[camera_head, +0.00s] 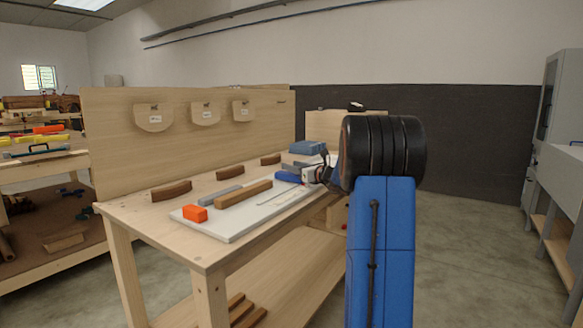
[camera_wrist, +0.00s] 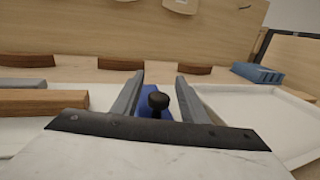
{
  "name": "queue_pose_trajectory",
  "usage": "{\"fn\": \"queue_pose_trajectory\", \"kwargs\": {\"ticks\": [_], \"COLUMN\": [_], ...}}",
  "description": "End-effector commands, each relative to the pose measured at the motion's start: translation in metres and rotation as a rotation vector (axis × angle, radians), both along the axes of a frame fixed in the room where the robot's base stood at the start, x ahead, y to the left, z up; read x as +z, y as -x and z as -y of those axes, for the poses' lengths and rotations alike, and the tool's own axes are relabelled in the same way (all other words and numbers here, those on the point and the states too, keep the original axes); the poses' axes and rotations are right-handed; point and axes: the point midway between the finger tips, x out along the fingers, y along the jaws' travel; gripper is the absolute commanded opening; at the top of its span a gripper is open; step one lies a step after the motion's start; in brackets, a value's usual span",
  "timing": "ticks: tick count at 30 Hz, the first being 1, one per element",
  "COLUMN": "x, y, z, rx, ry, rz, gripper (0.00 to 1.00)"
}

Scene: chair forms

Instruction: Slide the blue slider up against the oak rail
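The blue slider (camera_head: 287,177) lies on the right part of the white board (camera_head: 234,234). In the wrist view the blue slider (camera_wrist: 144,112) shows between my fingers, with a dark round knob (camera_wrist: 158,100) on top. My gripper (camera_wrist: 160,76) is open, its two grey fingers on either side of the knob with a gap showing at each side. In the head view my gripper (camera_head: 311,174) is beside the slider, partly hidden by my arm. The brown wooden rail (camera_head: 243,193) lies on the board, left of the slider and apart from it; the rail also shows in the wrist view (camera_wrist: 42,101).
A grey bar (camera_head: 221,196) lies behind the rail. An orange block (camera_head: 195,214) sits at the board's near left corner. Several dark wood pieces (camera_head: 171,191) stand along the bench's back. A blue box (camera_head: 307,147) is at the far end. The board between slider and rail looks clear.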

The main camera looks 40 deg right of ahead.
Motion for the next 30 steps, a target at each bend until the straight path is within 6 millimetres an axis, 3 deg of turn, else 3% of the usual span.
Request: {"fn": "queue_pose_trajectory", "kwargs": {"ticks": [6, 14, 19, 25, 30], "x": [0.0, 0.0, 0.0, 0.0, 0.002], "y": [-0.012, -0.012, -0.012, -0.011, -0.002], "z": [-0.002, -0.001, -0.001, -0.005, -0.03], "rx": [0.0, 0.0, 0.0, 0.0, 0.002], "ry": [0.0, 0.0, 0.0, 0.0, 0.001], "rz": [0.0, 0.0, 0.0, 0.0, 0.001], "gripper": [0.4, 0.4, 0.0, 0.0, 0.0]}}
